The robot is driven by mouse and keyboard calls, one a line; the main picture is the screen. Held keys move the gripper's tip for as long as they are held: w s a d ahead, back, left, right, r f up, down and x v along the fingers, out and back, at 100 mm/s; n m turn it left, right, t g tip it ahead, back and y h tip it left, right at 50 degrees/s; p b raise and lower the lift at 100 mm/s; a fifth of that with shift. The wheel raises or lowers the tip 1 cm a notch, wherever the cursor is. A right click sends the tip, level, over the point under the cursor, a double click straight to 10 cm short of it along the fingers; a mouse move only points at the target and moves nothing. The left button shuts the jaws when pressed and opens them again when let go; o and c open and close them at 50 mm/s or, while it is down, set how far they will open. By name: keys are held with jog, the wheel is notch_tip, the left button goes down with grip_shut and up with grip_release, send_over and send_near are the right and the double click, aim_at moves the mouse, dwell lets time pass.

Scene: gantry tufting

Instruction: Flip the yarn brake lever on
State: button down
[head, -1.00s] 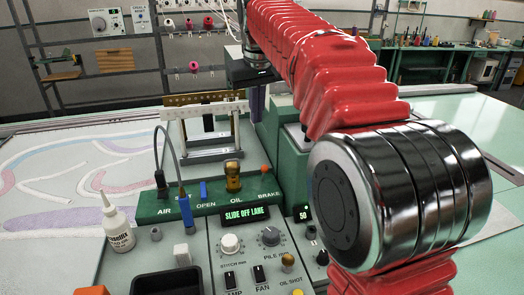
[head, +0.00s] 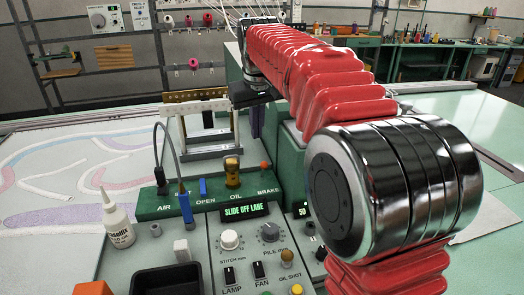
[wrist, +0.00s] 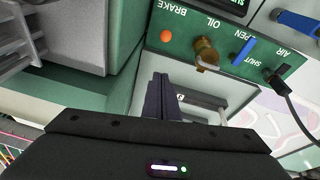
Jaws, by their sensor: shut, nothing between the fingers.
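The yarn brake lever (head: 264,167) shows as a small orange knob by the BRAKE label at the right end of the green strip. It also shows in the wrist view as an orange ball (wrist: 166,36), with its stem hidden beneath.
The brass oil valve (head: 232,172) stands left of the knob, then a blue lever (head: 203,187) and the air hose plug (head: 184,205). A frame (head: 205,130) is close left of my gripper.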

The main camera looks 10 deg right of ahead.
aim_at(263, 164)
jog(key=shift+s+d+f, duration=0.15)
jog(key=shift+s+f, duration=0.25)
jog(key=shift+f, duration=0.6)
jog(key=shift+s+d+f, duration=0.15)
jog(key=shift+s+f, duration=0.2)
jog(key=shift+f, duration=0.6)
jog(key=shift+s+d+f, duration=0.15)
jog(key=shift+s+f, duration=0.25)
jog(key=shift+f, duration=0.6)
jog(key=shift+s+f, duration=0.2)
jog(key=shift+s, duration=0.45)
jog(key=shift+s+f, duration=0.2)
jog(key=shift+s, duration=0.45)
jog(key=shift+w+r, duration=0.15)
jog(key=shift+w, duration=0.65)
jog(key=shift+w+r, duration=0.1)
